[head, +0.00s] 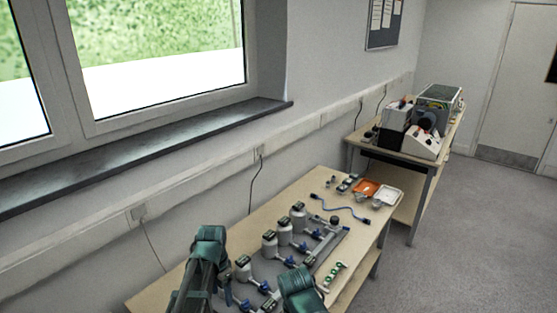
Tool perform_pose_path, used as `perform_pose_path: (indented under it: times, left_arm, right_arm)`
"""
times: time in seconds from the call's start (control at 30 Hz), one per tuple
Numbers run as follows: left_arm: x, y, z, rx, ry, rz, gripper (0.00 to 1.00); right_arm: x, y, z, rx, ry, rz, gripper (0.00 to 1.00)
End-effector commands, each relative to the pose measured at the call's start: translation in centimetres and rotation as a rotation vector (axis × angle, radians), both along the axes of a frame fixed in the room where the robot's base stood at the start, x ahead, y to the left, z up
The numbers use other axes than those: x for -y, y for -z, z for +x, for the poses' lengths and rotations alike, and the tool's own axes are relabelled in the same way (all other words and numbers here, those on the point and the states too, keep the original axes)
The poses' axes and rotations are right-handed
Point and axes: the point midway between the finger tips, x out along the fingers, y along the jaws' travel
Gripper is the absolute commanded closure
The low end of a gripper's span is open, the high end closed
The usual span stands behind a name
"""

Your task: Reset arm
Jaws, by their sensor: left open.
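My left arm rises from the bottom edge, a dark green link bent at the top, over the front left of the near bench (150,298). My left gripper (222,284) is open beside that link, partly hidden by it, with nothing seen in it. A second dark green part of mine shows at the bottom edge, to the right; no right gripper fingers are seen. On the bench several white-and-grey cylindrical units (269,243) stand in a row, with blue fittings (302,247) beside them. A long grey bar (330,250) lies to their right.
A blue cable (340,208), an orange tray (365,188) and a white tray (387,195) lie at the bench's far end. A green-dotted strip (334,274) lies near its right edge. A second bench (425,165) carries equipment. Window wall on the left; open floor (470,230) on the right.

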Motion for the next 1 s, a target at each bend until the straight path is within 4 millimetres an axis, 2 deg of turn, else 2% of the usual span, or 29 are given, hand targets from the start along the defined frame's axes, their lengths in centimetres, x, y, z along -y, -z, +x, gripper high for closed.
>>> perform_pose_path:
  times: [0.03, 0.13, 0.2, 0.43, 1.0]
  left_arm:
    - [0.0, -0.9, 0.0, 0.0, 0.0, 0.0, 0.32]
    - [0.0, -1.8, 0.0, 0.0, 0.0, 0.0, 0.32]
    - [0.0, 0.2, 0.0, 0.0, 0.0, 0.0, 0.32]
    - [0.0, 2.6, 0.0, 0.0, 0.0, 0.0, 0.32]
    - [0.0, 10.1, 0.0, 0.0, 0.0, 0.0, 0.32]
  right_arm:
    - [0.0, -0.9, 0.0, 0.0, 0.0, 0.0, 0.0]
    - [0.0, -1.8, 0.0, 0.0, 0.0, 0.0, 0.0]
    - [0.0, 0.2, 0.0, 0.0, 0.0, 0.0, 0.0]
    - [0.0, 2.6, 0.0, 0.0, 0.0, 0.0, 0.0]
    - [0.0, 10.1, 0.0, 0.0, 0.0, 0.0, 0.0]
